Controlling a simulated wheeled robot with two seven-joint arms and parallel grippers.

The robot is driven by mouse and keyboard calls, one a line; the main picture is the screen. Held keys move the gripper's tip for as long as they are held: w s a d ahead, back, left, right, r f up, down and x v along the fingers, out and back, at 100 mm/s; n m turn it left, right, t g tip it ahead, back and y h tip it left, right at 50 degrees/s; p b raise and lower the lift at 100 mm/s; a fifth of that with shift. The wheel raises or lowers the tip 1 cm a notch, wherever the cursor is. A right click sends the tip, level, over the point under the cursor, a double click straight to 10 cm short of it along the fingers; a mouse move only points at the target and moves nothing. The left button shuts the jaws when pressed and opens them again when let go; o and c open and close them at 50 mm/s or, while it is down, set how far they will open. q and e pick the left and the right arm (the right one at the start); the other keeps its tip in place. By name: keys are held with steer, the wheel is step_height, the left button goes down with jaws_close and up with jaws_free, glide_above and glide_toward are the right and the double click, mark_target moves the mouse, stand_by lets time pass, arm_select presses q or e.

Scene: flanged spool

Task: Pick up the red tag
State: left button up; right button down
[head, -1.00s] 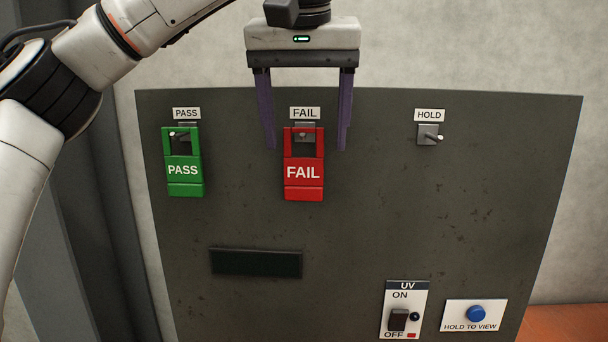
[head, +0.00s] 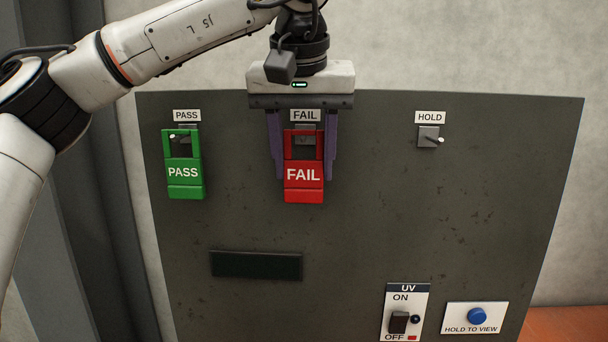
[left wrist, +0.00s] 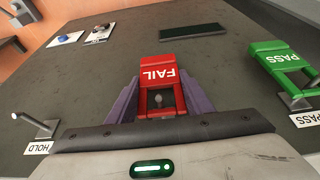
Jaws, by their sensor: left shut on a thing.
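The red tag (head: 304,174), marked FAIL, hangs on a peg under the FAIL label on the dark panel. My left gripper (head: 304,176) reaches down from above with its purple fingers on either side of the tag, shut on it. In the left wrist view the red tag (left wrist: 169,75) sits between the two fingers of my left gripper (left wrist: 160,90), and the peg shows through the tag's opening. The tag is still at its peg. My right gripper is in neither view.
A green PASS tag (head: 184,172) hangs on a peg to the left. An empty HOLD peg (head: 430,137) is at the right. A dark slot (head: 256,265), a UV switch (head: 399,321) and a blue button (head: 477,316) are lower on the panel.

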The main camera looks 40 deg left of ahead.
mark_target(302, 161)
arm_select(q)
steer(key=shift+r, duration=0.15)
steer(key=shift+r, duration=0.6)
steer(key=s+d, duration=0.1)
steer(key=s+b, duration=0.1)
steer(key=s, duration=0.1)
steer(key=s+d+b, duration=0.1)
steer(key=shift+s+d+f, duration=0.15)
steer(key=shift+d, duration=0.2)
steer(key=s+d, duration=0.6)
steer(key=s, duration=0.5)
steer(key=shift+d+r+b, duration=0.2)
steer(key=shift+d+b, duration=0.2)
